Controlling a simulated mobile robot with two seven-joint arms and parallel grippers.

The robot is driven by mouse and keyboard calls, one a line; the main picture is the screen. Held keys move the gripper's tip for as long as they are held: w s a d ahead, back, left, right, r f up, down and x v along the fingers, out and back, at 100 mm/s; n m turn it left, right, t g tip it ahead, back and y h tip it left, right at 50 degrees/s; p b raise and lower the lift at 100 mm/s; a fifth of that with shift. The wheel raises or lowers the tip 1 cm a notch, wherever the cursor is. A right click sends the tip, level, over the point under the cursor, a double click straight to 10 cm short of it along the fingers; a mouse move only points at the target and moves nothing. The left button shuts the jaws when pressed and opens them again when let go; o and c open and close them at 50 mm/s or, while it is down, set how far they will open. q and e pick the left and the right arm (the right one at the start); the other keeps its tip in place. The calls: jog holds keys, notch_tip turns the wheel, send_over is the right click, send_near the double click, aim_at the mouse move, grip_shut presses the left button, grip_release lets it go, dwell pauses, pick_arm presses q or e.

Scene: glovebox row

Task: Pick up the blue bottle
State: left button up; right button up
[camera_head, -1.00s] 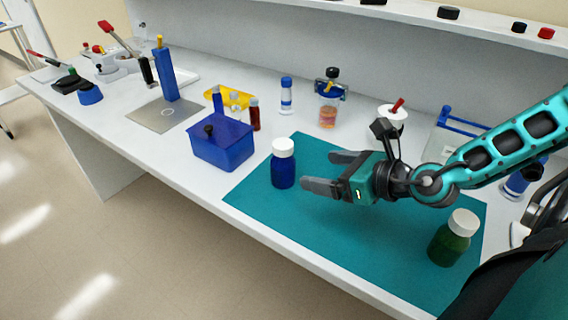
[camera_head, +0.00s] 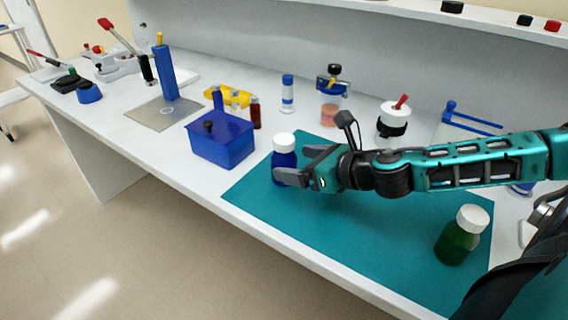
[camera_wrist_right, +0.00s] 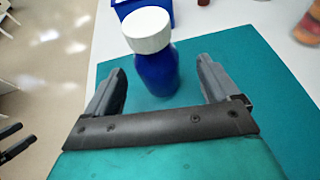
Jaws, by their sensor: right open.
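The blue bottle (camera_head: 284,155) with a white cap stands upright on the teal mat (camera_head: 330,232), near the mat's left end. My right gripper (camera_head: 297,164) is open at the bottle, with one finger in front of its lower part and the other on its far side. In the right wrist view the bottle (camera_wrist_right: 155,62) stands between and slightly beyond the two open fingers (camera_wrist_right: 160,85), with a gap on each side. The lower front of the bottle is partly hidden by a finger in the head view.
A blue box (camera_head: 222,142) with a black knob stands just left of the bottle. A green bottle (camera_head: 461,236) with a white cap stands on the right of the mat. Small vials (camera_head: 255,112) and a white-blue bottle (camera_head: 288,94) stand behind. The mat's front middle is clear.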

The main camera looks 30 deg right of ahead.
aim_at(294, 163)
jog(key=x, duration=0.3)
jog(key=shift+a+r, duration=0.1)
jog(key=shift+a, duration=0.05)
jog(key=shift+w+a+f+p, duration=0.2)
jog(key=shift+w+f+p, duration=0.15)
jog(key=shift+w, duration=0.25)
jog(key=shift+c, duration=0.3)
jog(key=c, duration=1.1)
